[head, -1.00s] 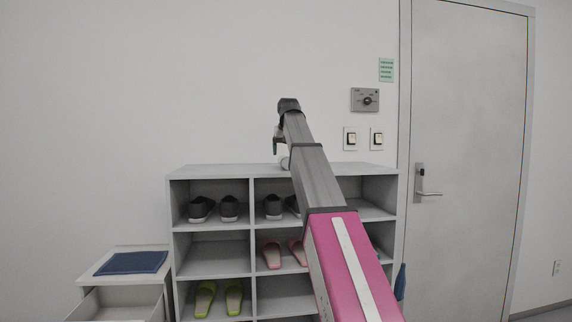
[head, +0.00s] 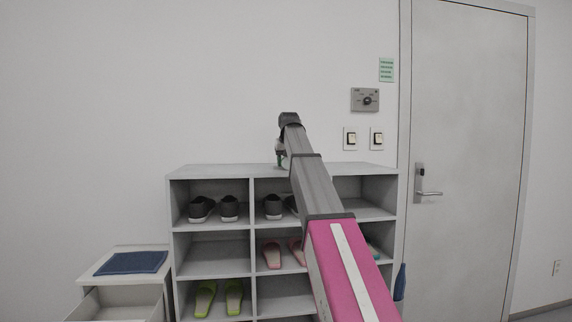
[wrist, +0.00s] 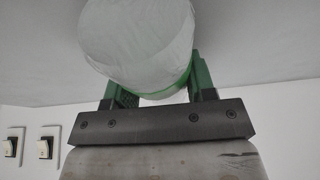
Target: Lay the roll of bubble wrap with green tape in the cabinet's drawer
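The roll of bubble wrap (wrist: 140,45) is whitish with a green tape band and fills the top of the wrist view. It stands on top of the shoe rack and is mostly hidden by my arm in the head view. My gripper (wrist: 162,85), with green fingers, is at the roll, one finger on each side; it looks open, with no firm squeeze visible. In the head view my gripper (head: 280,158) is low over the rack top. The cabinet (head: 92,270) is at the lower left, its drawer (head: 120,302) pulled out; the visible part looks empty.
The shoe rack (head: 215,171) holds dark shoes, pink slippers and green slippers. A folded blue cloth (head: 133,262) lies on the cabinet top. Switches and a panel are on the wall, with a door (head: 465,150) at right. The rack top's left part is clear.

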